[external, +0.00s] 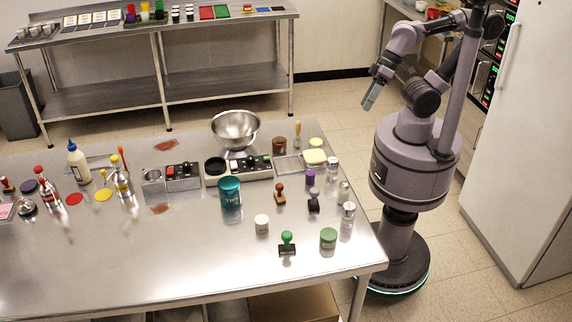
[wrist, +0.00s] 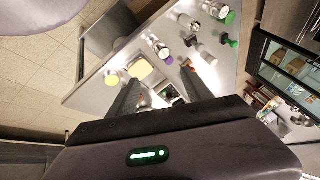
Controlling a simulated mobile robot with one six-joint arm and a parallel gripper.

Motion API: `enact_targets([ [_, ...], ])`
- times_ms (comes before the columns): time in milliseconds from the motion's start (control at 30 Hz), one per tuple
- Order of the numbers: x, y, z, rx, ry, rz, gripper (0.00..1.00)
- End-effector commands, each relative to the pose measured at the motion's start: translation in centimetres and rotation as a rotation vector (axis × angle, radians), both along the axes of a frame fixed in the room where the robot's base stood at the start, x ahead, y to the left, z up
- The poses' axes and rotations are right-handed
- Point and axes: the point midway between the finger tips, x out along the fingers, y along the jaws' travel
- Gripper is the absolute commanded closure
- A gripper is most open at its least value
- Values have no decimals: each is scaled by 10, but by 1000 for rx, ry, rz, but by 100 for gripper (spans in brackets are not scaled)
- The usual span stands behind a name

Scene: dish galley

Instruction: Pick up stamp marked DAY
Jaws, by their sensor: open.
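Several stamps stand on the steel table, and I cannot read the marking DAY on any of them. A green-handled stamp (external: 287,243) is near the front edge, a red-handled stamp (external: 280,194) is behind it, and a dark stamp (external: 314,202) is to the right. Another red-handled stamp (external: 7,186) is at the far left edge. My gripper (external: 369,104) is raised beyond the table's right end, apart from all stamps. In the wrist view my gripper (wrist: 160,74) has its fingers spread with nothing held. A yellow sponge (wrist: 140,69) shows between and beyond them.
The steel table (external: 200,270) carries a teal tin (external: 229,192), a metal bowl (external: 236,129), a green-lidded jar (external: 328,238), a white-lidded jar (external: 262,223) and several shakers near its right end. A back shelf (external: 210,88) and white fridge (external: 525,130) stand beyond.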

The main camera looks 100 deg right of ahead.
Motion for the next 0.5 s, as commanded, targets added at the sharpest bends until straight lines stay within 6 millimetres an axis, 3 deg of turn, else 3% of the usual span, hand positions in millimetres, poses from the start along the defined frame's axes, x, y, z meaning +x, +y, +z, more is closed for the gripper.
enact_targets([
  [67, 3, 1, 2, 15, 12, -17, 42],
  [133, 20, 8, 9, 88, 71, -104, 42],
  [267, 88, 39, 13, 325, 305, -466, 42],
  [400, 159, 78, -19, 509, 565, -910, 42],
  [500, 190, 98, -48, 568, 686, -1144, 42],
])
